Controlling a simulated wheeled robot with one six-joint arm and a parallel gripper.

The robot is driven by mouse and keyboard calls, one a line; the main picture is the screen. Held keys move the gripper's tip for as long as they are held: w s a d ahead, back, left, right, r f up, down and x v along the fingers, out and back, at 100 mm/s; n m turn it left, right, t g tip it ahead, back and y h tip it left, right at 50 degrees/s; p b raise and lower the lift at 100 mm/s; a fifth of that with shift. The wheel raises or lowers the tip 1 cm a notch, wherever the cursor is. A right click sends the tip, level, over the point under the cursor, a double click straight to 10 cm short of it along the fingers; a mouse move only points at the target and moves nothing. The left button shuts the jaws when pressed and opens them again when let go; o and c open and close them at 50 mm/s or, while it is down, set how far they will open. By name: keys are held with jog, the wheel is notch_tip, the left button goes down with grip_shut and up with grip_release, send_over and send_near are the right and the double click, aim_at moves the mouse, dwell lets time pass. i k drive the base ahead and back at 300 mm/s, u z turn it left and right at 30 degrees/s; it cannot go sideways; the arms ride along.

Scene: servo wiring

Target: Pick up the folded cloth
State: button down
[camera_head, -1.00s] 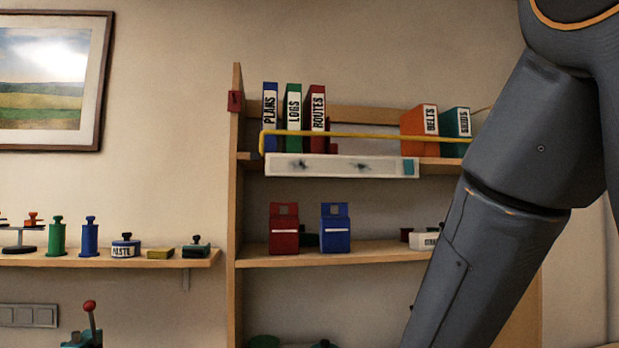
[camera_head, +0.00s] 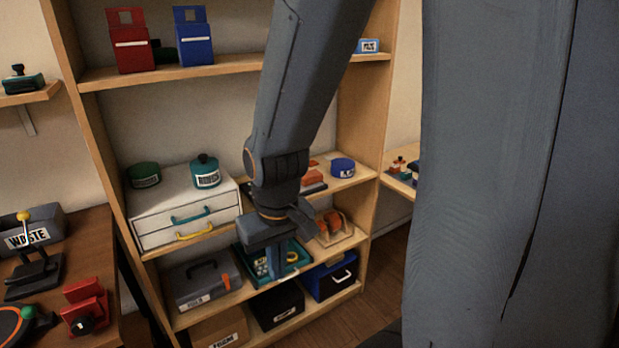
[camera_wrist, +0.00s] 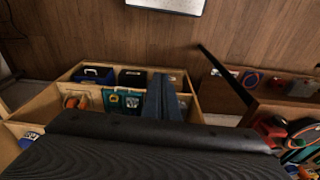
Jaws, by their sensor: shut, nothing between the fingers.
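My gripper (camera_head: 276,262) hangs in front of the shelf unit, its fingers pointing down over a teal tray (camera_head: 243,258) on a lower shelf. The fingers are together and hold nothing. In the wrist view the gripper (camera_wrist: 163,95) shows as two blue-grey fingers side by side, next to the teal tray (camera_wrist: 113,100). I cannot clearly make out a folded cloth. A flat orange-red item (camera_head: 313,178) lies on the shelf above, right of my wrist, and may be folded cloth; its form is too small to tell. My arm hides part of that shelf.
A white drawer unit (camera_head: 186,212) with teal and yellow handles stands left of my wrist. A grey toolbox (camera_head: 203,284), a wooden holder with orange items (camera_head: 333,228) and a blue bin (camera_head: 331,276) are close by. A workbench (camera_head: 95,262) with a waste bin is at left.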

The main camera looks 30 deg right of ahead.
aim_at(315, 176)
jog(key=k, duration=0.4)
jog(key=z, duration=0.95)
jog(key=i, duration=1.4)
jog(key=u, duration=0.95)
